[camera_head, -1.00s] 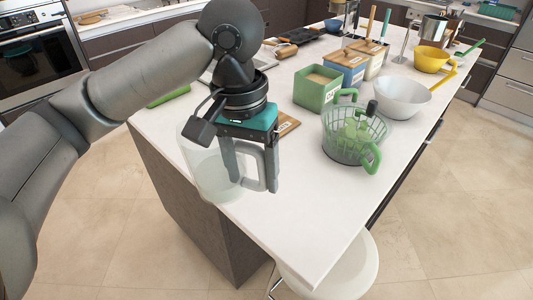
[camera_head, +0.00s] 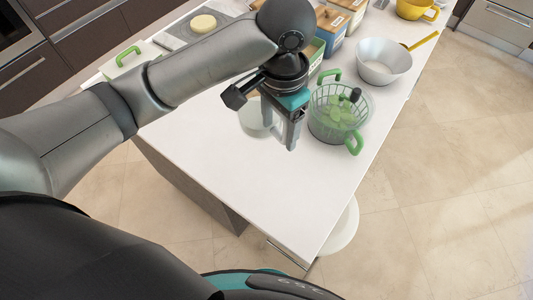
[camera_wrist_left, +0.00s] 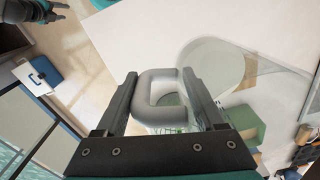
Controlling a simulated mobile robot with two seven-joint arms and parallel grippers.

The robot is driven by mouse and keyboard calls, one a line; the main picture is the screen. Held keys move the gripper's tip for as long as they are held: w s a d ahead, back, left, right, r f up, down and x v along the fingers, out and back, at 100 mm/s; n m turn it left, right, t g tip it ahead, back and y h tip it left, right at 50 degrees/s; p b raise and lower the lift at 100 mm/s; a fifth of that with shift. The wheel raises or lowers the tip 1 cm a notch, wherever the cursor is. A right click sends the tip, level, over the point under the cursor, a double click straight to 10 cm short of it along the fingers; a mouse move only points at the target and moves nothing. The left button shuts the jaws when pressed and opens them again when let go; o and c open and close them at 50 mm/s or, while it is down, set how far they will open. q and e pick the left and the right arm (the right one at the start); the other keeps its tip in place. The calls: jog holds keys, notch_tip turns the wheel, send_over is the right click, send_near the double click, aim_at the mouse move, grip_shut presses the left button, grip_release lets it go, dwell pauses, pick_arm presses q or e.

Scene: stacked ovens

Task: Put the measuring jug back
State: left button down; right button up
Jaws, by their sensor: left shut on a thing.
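The clear measuring jug (camera_head: 252,122) is at the left part of the white counter, left of the green basket. I cannot tell whether its base touches the counter. My left gripper (camera_head: 291,143) points down and is shut on the jug's handle. In the left wrist view the pale handle (camera_wrist_left: 157,90) lies between the fingers of the left gripper (camera_wrist_left: 158,74), and the see-through jug body (camera_wrist_left: 215,62) is to its right. My arm hides part of the jug in the head view. My right gripper (camera_wrist_left: 38,12) seems to show small at the upper left of the wrist view; its jaws are unclear.
A green basket (camera_head: 325,128) with a green-handled item inside stands close right of the jug. A white bowl (camera_head: 383,62), a yellow bowl (camera_head: 414,9) and wooden-lidded boxes (camera_head: 331,20) are behind. The counter's near part (camera_head: 270,200) is clear. A white stool (camera_head: 343,228) is beside it.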

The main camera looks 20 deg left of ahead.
pick_arm(q)
jog(key=shift+s+d+r+m+p, duration=0.1)
jog(key=shift+d+r+m+p, duration=0.35)
jog(key=shift+p, duration=0.1)
jog(key=shift+f, duration=0.25)
notch_tip(320, 180, down, 20)
jog(key=shift+r+b, duration=0.2)
jog(key=shift+b, duration=1)
pick_arm(e)
jog(key=shift+w+a+f, duration=0.1)
jog(key=shift+w+f, duration=0.1)
jog(key=shift+w, duration=0.35)
pick_arm(q)
jog(key=shift+f, duration=0.15)
grip_release()
notch_tip(320, 180, up, 12)
jog(key=p, duration=0.1)
jog(key=shift+p, duration=0.3)
pick_arm(e)
jog(key=shift+r, duration=0.85)
